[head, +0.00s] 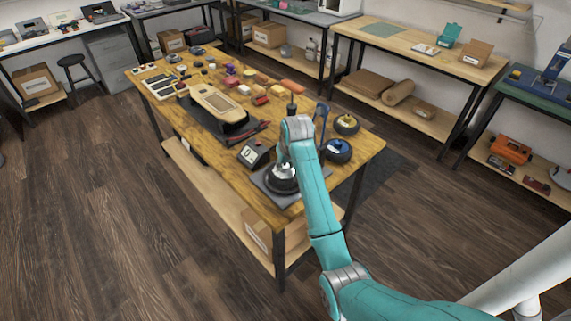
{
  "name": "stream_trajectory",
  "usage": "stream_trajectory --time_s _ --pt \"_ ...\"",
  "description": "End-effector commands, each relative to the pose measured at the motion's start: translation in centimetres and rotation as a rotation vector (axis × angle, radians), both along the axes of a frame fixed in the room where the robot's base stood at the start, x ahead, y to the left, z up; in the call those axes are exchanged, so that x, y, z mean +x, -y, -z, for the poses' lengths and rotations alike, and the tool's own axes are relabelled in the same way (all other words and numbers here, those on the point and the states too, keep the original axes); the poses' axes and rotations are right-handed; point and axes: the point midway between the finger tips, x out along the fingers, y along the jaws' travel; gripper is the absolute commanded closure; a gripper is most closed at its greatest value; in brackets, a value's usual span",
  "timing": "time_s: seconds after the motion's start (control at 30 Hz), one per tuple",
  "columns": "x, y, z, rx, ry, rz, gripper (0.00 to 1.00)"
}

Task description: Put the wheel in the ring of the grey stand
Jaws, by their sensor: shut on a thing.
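My gripper (283,171) is at the near corner of the wooden worktable, under the end of my teal arm. It is shut on a dark round wheel (281,186), which is small in the head view and partly covered by the gripper and arm. The wheel is directly over or on the grey stand (264,187), whose flat square base shows around it. The ring of the stand is hidden or blends with the dark wheel. I cannot tell whether the wheel sits in the ring or is held above it.
Beside my arm lie a blue-hubbed wheel (338,150) and a yellow-hubbed wheel (347,124). A black box with a pale face (254,154) stands just left of the stand. A tan board on a black tray (219,104) and several small parts fill the table's far side.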

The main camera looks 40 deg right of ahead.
Motion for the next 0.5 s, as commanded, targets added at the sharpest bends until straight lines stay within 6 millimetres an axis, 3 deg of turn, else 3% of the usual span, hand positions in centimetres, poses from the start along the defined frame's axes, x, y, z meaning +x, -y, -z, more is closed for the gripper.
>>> stream_trajectory --time_s 0.1,0.13,0.2,0.5 --pt "0.01 0.0 0.21 0.0 0.001 0.0 1.0" --pt "0.0 0.0 0.23 0.0 0.0 0.0 0.61" --pt "0.0 0.0 0.22 0.0 0.0 0.0 0.43" --pt "0.0 0.0 0.16 0.0 0.0 0.0 0.43"
